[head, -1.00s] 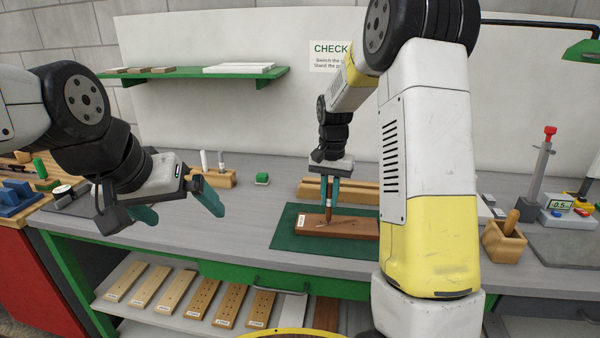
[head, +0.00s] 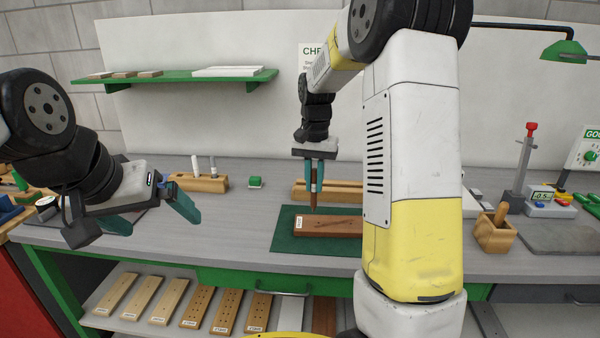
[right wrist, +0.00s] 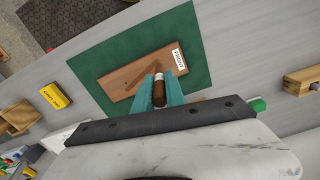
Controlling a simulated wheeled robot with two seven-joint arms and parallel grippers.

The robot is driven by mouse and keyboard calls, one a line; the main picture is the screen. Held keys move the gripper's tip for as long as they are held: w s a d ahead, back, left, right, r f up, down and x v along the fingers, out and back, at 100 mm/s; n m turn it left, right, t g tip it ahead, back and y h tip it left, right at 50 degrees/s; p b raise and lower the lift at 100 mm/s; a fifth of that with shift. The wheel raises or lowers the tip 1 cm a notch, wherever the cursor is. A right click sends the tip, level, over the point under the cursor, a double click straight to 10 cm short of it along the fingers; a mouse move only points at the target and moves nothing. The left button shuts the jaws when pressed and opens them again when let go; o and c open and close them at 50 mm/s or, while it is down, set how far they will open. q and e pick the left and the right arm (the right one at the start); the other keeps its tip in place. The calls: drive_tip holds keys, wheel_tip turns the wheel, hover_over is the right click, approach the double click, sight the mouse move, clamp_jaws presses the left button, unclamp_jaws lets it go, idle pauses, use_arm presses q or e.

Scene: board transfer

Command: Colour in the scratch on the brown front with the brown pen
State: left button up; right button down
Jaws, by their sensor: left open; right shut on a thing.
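The brown front (head: 335,228), a wooden board with a white label, lies flat on a green mat (head: 287,242) on the bench. It also shows in the right wrist view (right wrist: 120,85). My right gripper (head: 314,178) points down, shut on the brown pen (head: 313,197), which is upright over the board's label-side half. The pen also shows between the teal fingers in the right wrist view (right wrist: 159,92). I cannot tell whether its tip touches. A darker streak shows near the pen; I cannot tell scratch from shadow. My left gripper (head: 152,215) is open and empty over the bench's left part.
A wooden rack (head: 205,184) with white pens and a green block (head: 255,182) stand behind the mat. A wooden block (head: 345,190) lies behind the board. A wooden box (head: 495,235) stands at the right. My right arm hides the board's right end.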

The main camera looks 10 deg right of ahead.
drive_tip(key=shift+r, duration=1.2)
